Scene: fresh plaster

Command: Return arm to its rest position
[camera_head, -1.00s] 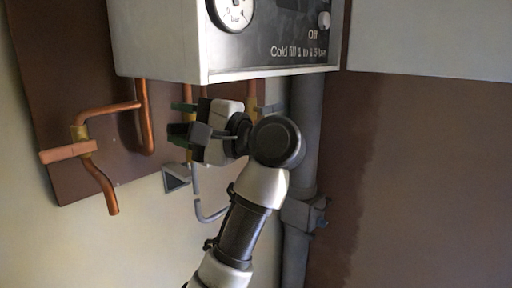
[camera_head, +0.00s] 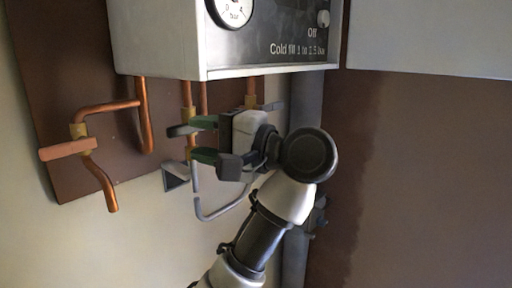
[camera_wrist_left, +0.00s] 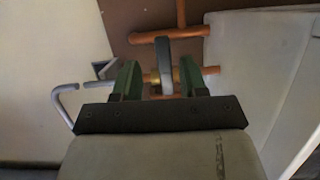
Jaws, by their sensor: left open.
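My left gripper (camera_head: 194,146) is below the boiler, in front of the copper pipes, with its two green-padded fingers spread apart and pointing left. In the left wrist view the gripper (camera_wrist_left: 157,78) shows its two green fingers apart. A grey lever or handle (camera_wrist_left: 165,66) on a brass valve (camera_wrist_left: 153,79) appears beyond and between them there. I see no object held. My left arm (camera_head: 262,222) rises from the bottom of the head view to the dark round wrist joint. My right gripper is not in view.
A white boiler (camera_head: 158,40) with a pressure gauge (camera_head: 231,8) hangs just above the gripper. Copper pipes (camera_head: 146,118) run below it at left. A bent grey pipe (camera_head: 220,208) and a grey vertical pipe (camera_head: 306,105) are close by. The brown wall (camera_head: 430,180) at right is clear.

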